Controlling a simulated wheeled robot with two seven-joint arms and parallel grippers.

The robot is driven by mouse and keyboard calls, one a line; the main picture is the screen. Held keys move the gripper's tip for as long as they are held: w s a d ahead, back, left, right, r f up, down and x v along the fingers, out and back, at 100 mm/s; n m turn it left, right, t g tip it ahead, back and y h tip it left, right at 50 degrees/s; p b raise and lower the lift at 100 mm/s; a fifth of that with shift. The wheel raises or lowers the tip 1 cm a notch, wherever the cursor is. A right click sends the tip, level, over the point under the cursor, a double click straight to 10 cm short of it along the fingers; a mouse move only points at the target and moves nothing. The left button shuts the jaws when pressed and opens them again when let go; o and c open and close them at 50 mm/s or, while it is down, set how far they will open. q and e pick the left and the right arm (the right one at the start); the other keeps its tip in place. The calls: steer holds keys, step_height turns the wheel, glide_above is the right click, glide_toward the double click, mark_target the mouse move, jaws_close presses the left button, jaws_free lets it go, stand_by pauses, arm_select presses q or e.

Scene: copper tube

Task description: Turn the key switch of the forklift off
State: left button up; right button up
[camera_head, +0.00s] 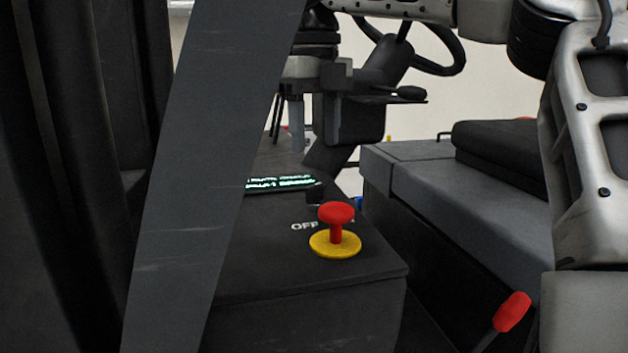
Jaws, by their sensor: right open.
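The forklift's dark console (300,310) stands in the middle of the head view. A white "OFF" label (304,226) is printed on its top. A small black part (315,194) sticks up just behind the label; it may be the key switch, but its turn position cannot be told. A red mushroom button (336,213) on a yellow disc (335,244) hides part of the area right of the label. My right gripper (312,138) points down, open and empty, above and behind the console's lit display. My left gripper is out of view.
A lit display (282,183) lies on the console. A wide dark post (205,150) crosses the left side. The steering wheel (440,55) and its column stand behind. A seat (470,190) and a red-knobbed lever (512,312) are at right.

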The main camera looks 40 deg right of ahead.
mark_target(315, 185)
step_height(315, 185, down, 8)
steer(key=shift+c, duration=0.3)
steer(key=c, duration=0.9)
